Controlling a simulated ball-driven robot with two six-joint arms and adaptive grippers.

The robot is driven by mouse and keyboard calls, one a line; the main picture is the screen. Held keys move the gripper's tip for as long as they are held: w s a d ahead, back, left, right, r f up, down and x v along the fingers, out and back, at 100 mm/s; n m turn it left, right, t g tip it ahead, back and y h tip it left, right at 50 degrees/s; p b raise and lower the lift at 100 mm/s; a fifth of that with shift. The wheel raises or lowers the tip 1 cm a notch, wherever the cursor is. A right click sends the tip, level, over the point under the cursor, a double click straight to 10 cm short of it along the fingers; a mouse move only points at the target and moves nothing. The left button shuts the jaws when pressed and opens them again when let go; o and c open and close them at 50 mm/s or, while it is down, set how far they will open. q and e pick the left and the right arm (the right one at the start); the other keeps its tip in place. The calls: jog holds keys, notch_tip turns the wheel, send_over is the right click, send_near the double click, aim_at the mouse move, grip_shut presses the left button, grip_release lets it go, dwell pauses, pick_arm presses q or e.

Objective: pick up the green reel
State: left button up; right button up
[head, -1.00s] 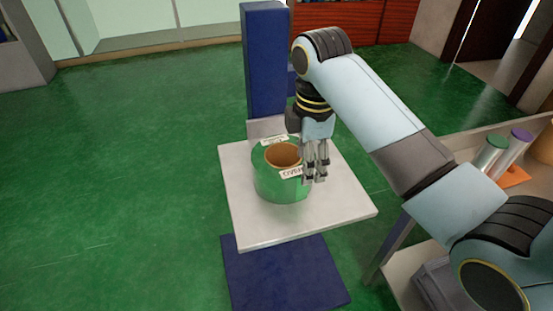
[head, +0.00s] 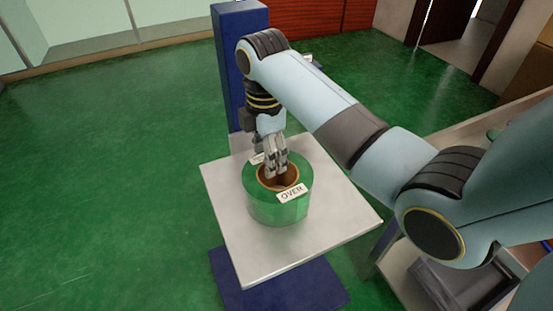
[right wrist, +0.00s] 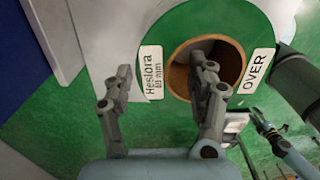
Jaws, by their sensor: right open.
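The green reel (head: 265,208) stands upright on a pale square platform (head: 225,190). It is a thick ring with a brown-lined hole and white labels on top, one reading OVER. My right gripper (head: 275,168) points down at it, open and empty. In the right wrist view, one finger of the gripper (right wrist: 165,75) lies over the hole of the reel (right wrist: 190,22), and the other is near its outer left edge, so they straddle the ring wall. Whether they touch it I cannot tell. A jointed part at the lower right there may belong to my left gripper (right wrist: 268,130); its fingers are unclear.
A blue post (head: 228,70) rises behind the platform, close to my right arm. A pale bench (head: 400,265) stands at the right, partly hidden by that arm. Green floor (head: 110,160) is clear on the left.

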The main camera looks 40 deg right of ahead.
jog(key=f, duration=0.4)
jog(key=shift+w, duration=0.2)
jog(key=shift+f, duration=0.5)
pick_arm(q)
jog(key=shift+w+f, duration=0.2)
jog(key=shift+w, duration=1)
jog(key=shift+s, duration=0.1)
pick_arm(e)
jog(key=c, duration=0.4)
grip_shut()
pick_arm(q)
jog(key=shift+s, duration=0.35)
pick_arm(e)
jog(key=shift+w+r, duration=0.1)
jog(key=shift+r, duration=0.05)
